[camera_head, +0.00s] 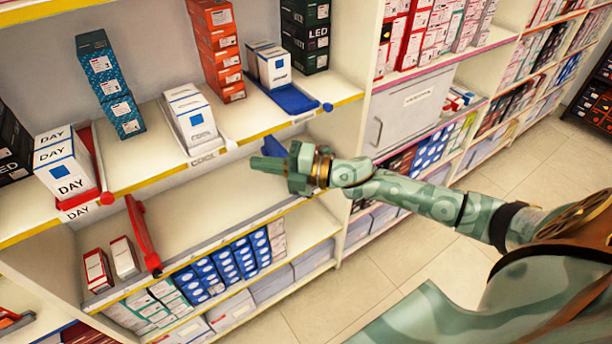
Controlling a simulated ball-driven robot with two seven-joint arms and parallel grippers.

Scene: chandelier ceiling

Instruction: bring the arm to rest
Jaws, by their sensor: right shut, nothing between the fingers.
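My right arm comes in from the right, painted in green camouflage, and stretches out toward the shelving. Its gripper (268,165) is shut and empty. In the picture it lies just below the yellow edge of the upper shelf, to the right of the "COOL" label. I cannot tell how far it is from the shelf edge. My left gripper and arm are not in view.
The upper shelf (150,165) holds "DAY" boxes (66,165) in a red tray, white boxes (190,118) and a blue tray (290,98). A red tray (142,235) sticks out on the lower shelf. Tiled floor (400,250) is open at the right.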

